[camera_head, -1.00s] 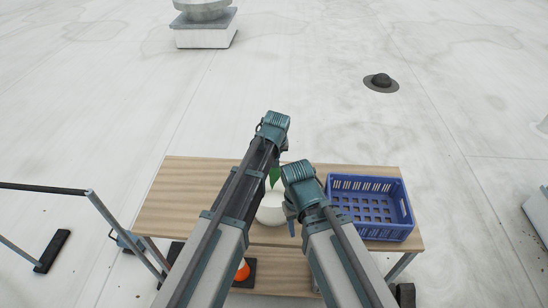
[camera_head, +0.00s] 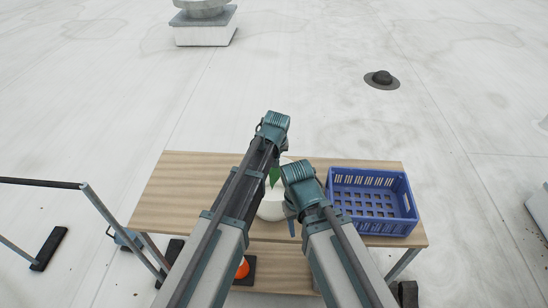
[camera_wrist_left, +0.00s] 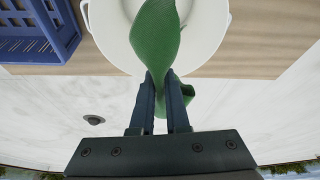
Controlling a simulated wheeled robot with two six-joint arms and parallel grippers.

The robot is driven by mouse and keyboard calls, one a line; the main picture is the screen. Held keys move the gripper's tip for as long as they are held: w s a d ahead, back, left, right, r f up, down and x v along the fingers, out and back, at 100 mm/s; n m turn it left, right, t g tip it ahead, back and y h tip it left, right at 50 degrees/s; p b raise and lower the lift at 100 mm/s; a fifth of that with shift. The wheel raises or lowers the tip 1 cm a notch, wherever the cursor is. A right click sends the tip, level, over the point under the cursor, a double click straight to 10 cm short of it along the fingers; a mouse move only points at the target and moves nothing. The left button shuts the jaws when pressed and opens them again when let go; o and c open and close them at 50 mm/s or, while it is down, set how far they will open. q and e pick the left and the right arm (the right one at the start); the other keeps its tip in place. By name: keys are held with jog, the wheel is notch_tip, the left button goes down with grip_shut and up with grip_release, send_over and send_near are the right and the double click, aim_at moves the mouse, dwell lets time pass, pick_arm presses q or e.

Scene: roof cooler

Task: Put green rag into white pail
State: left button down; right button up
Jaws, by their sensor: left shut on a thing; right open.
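The white pail (camera_head: 271,208) stands on the wooden table, partly covered by my arms in the head view. The green rag (camera_head: 274,176) shows as a small patch between my arms at the pail. In the left wrist view, my left gripper (camera_wrist_left: 166,84) is shut on the green rag (camera_wrist_left: 155,40). The rag hangs over the opening of the white pail (camera_wrist_left: 208,30); I cannot tell how deep it reaches. My right gripper (camera_head: 292,227) is open at the pail's right side, mostly hidden by its own wrist.
A blue crate (camera_head: 372,227) stands on the right of the wooden table (camera_head: 190,190). The table's left part is clear. An orange cone (camera_head: 242,268) sits on the lower shelf. A metal rail (camera_head: 110,220) stands left of the table.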

pick_arm(q)
jog(key=shift+f+b, duration=2.6)
jog(key=shift+f, duration=0.2)
jog(key=shift+f, duration=0.1)
notch_tip(320, 180, down, 4)
jog(key=b, duration=0.4)
jog(key=shift+a, duration=0.1)
jog(key=shift+c, duration=1.1)
grip_release()
jog(key=shift+o, duration=0.2)
